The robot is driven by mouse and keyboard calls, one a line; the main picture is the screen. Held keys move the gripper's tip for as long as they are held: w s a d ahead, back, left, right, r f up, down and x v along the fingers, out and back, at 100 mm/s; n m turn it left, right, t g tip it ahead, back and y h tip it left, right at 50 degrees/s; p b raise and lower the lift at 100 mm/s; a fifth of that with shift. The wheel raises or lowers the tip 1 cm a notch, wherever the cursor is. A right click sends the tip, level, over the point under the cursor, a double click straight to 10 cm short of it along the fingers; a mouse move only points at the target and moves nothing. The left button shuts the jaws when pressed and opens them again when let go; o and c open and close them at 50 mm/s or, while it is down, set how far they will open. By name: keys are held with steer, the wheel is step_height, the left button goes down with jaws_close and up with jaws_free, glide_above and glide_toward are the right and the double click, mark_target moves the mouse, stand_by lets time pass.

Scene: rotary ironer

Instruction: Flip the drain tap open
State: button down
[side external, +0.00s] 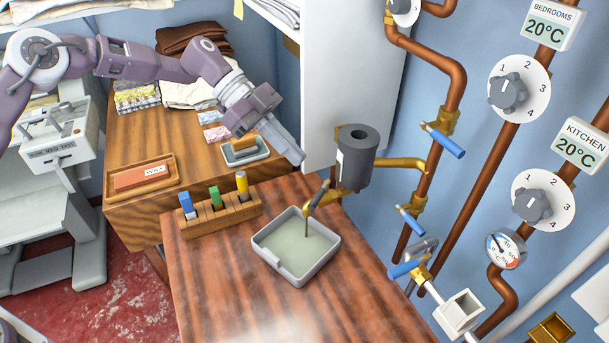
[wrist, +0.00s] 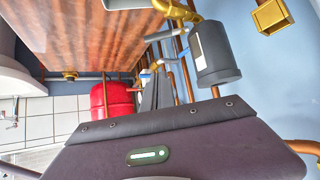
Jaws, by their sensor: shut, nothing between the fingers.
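The drain tap (side external: 316,197) is a small brass tap with a grey lever, below the dark grey cylinder (side external: 357,157). A thin dark line runs down from its spout to the white tray (side external: 273,262), which holds greenish liquid. My gripper (side external: 299,158) is shut and empty, pointing down and right. In the side view it is above and slightly left of the tap, apart from it.
A wooden marker block (side external: 222,215) stands left of the tray on the bench (side external: 210,285). Copper pipes and several blue-handled valves (side external: 443,140) line the blue wall at right. A white cabinet (side external: 350,70) stands behind my gripper. The bench front is clear.

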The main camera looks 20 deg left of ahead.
mark_target(317, 195)
steer(key=shift+h, duration=0.3)
steer(key=d+f, duration=0.4)
steer(key=f, duration=0.1)
steer(key=d+f, duration=0.2)
steer(key=shift+f, duration=0.4)
steer(key=shift+w+a+f, duration=0.1)
steer(key=shift+a+f, duration=0.1)
steer(key=shift+a, duration=0.15)
steer(key=shift+w+a, duration=0.1)
steer(key=shift+a, duration=0.3)
steer(key=shift+w+a, duration=0.35)
steer(key=shift+a, duration=0.35)
steer(key=shift+w+a, duration=0.45)
steer(key=shift+a, duration=0.05)
stand_by(0.3)
steer(key=shift+d, duration=0.1)
